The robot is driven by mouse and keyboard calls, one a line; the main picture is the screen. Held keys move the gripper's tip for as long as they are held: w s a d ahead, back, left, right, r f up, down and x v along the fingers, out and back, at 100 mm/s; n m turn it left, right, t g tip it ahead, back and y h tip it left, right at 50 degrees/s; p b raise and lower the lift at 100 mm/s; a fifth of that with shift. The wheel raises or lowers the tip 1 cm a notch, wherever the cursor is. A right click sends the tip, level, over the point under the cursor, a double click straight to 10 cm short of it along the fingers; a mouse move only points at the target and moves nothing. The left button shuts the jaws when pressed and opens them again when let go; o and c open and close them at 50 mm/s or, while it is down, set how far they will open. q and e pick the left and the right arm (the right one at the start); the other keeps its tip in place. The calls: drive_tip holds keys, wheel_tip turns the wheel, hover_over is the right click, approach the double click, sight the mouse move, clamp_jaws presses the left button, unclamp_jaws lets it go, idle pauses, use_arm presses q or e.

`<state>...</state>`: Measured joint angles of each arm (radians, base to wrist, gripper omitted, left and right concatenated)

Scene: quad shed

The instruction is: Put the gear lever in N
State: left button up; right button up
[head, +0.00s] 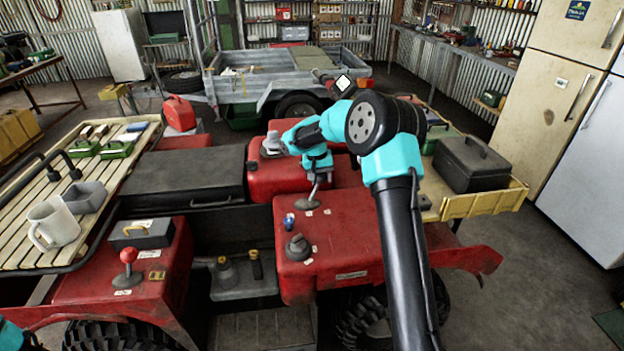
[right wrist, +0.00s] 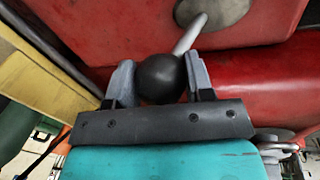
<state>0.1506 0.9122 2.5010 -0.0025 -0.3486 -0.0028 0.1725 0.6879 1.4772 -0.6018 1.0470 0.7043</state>
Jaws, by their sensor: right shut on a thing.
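The gear lever has a thin metal rod rising from a grey round base (head: 306,204) on the red body. In the head view its rod leans slightly to the right, and its knob is hidden by my right gripper (head: 318,175). In the right wrist view, the round black knob (right wrist: 159,77) sits between the two grey fingers of my right gripper (right wrist: 160,80), which is shut on it. The lever's base (right wrist: 212,10) shows at the top there. I cannot read any gear marking. Only a bit of my left arm shows at the lower left; its gripper is out of view.
A blue-topped key switch (head: 289,220) and a grey knob (head: 297,247) are close in front of the lever. A red-knobbed lever (head: 128,262) stands on the left fender.

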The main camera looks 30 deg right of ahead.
drive_tip(key=a, duration=0.1)
drive_tip(key=w+a+h, duration=0.1)
drive_tip(key=a+g+h, duration=0.1)
drive_tip(key=shift+w+a+r, duration=0.1)
drive_tip(key=shift+w+r, duration=0.05)
drive_tip(key=shift+r, duration=0.15)
drive_tip(key=shift+w+a+r+h, duration=0.1)
drive_tip(key=shift+w+a+h, duration=0.25)
drive_tip(key=shift+a, duration=0.4)
drive_tip(key=o, duration=1.3)
drive_tip(key=shift+r, duration=0.15)
drive_tip(key=v, duration=1.7)
drive_tip(key=shift+w+r, duration=0.1)
